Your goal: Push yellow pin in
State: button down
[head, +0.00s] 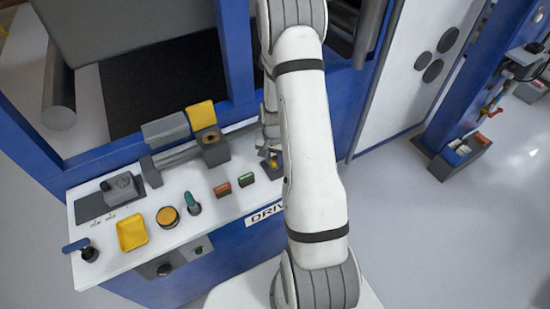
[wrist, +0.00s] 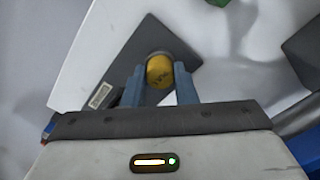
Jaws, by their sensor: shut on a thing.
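The yellow pin (wrist: 160,70) has a round yellow head and stands at a dark grey square plate (wrist: 146,37) on the white panel. In the wrist view my gripper (wrist: 161,77) has its two blue-grey fingers on either side of the pin's head, shut on it. In the head view the yellow pin (head: 273,163) shows only in part beside my white arm, at the right end of the panel. My gripper is mostly hidden behind the arm there. How deep the pin sits cannot be told.
The white panel (head: 150,262) carries a yellow tray (head: 132,232), a yellow round button (head: 168,217), a teal knob (head: 193,204), red and green buttons, and a blue-handled lever (head: 82,249). A grey block with a raised yellow flap (head: 201,115) stands left of the pin.

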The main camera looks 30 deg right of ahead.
aim_at(274, 160)
jog(key=c, duration=1.1)
grip_release()
jog(key=shift+c, duration=0.2)
jog(key=shift+r+b, duration=0.7)
jog(key=shift+r, duration=3.25)
